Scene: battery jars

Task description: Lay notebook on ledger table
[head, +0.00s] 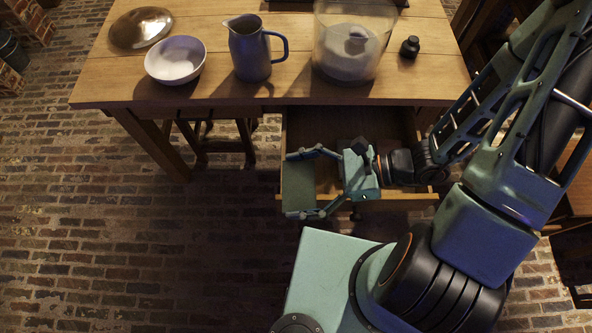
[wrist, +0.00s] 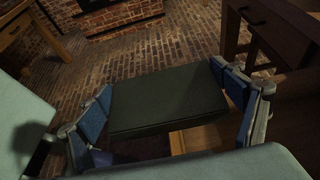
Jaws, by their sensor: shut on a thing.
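A dark green notebook (wrist: 166,103) is held between the blue-padded fingers of my gripper (wrist: 164,88) in the wrist view. My gripper is shut on its two side edges. In the head view, the notebook (head: 297,188) is at the left end of my gripper (head: 292,184), over the left part of an open drawer. It is clear of the tabletop. I cannot tell which table is the ledger table. A wooden table (head: 210,92) fills the top of the head view. The wrist view shows a dark table (wrist: 290,28) at upper right and a wooden table (wrist: 22,22) at upper left.
The open drawer (head: 405,137) juts from the wooden table under my gripper. On that table stand a metal lid (head: 140,28), white bowl (head: 175,61), jug (head: 250,50), large glass jar (head: 350,45) and small dark jar (head: 410,47). The brick floor at left is mostly clear.

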